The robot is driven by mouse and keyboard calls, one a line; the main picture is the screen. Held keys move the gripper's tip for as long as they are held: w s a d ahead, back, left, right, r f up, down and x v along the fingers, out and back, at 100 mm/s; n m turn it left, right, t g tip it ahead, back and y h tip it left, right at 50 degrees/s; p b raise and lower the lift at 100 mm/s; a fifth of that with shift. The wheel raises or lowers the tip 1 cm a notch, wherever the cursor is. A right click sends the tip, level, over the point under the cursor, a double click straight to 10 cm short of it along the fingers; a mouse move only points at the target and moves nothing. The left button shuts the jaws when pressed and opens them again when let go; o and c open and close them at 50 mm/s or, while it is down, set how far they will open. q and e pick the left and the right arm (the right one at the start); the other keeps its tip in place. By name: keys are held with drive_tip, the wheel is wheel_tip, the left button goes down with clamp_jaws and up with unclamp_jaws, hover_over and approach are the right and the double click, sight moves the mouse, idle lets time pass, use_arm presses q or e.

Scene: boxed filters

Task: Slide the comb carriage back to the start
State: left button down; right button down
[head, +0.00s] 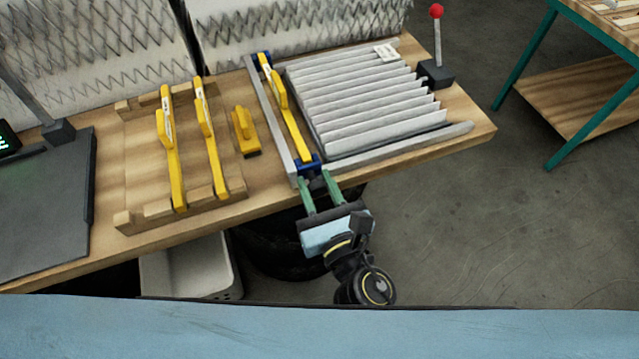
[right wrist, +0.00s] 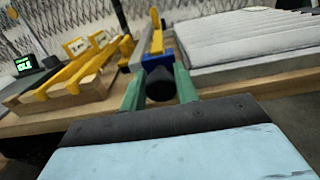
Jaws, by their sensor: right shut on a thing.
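The comb carriage has a yellow bar (head: 292,120) with blue end blocks and lies across the frame at the left side of the pleated filter (head: 365,100). Its near blue block (head: 308,166) sits at the table's front edge; it also shows in the right wrist view (right wrist: 157,60). My right gripper (head: 318,188) has its green fingers shut around the dark knob (right wrist: 160,84) in front of that block. The knob is mostly hidden in the head view. My left gripper is not in view.
Two yellow combs (head: 174,150) rest on a wooden rack (head: 135,217) at left, with a short yellow tool (head: 245,132) beside them. A dark box with a red-knobbed lever (head: 436,72) stands at the filter's right. A grey rail (head: 400,146) runs along the front.

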drive_tip(key=shift+s+a, duration=0.1)
drive_tip(key=shift+a, duration=0.1)
drive_tip(key=c, duration=1.1)
unclamp_jaws()
drive_tip(key=shift+a, duration=0.1)
drive_tip(key=shift+o, duration=0.2)
drive_tip(key=shift+s+d+f, duration=0.15)
drive_tip(key=shift+s+d, duration=0.05)
drive_tip(key=shift+s, duration=0.15)
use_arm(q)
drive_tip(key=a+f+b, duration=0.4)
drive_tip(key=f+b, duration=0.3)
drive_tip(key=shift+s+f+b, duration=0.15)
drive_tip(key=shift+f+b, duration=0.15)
use_arm(e)
drive_tip(key=v, duration=1.2)
drive_tip(key=shift+s+d, duration=0.2)
drive_tip(key=shift+s, duration=0.1)
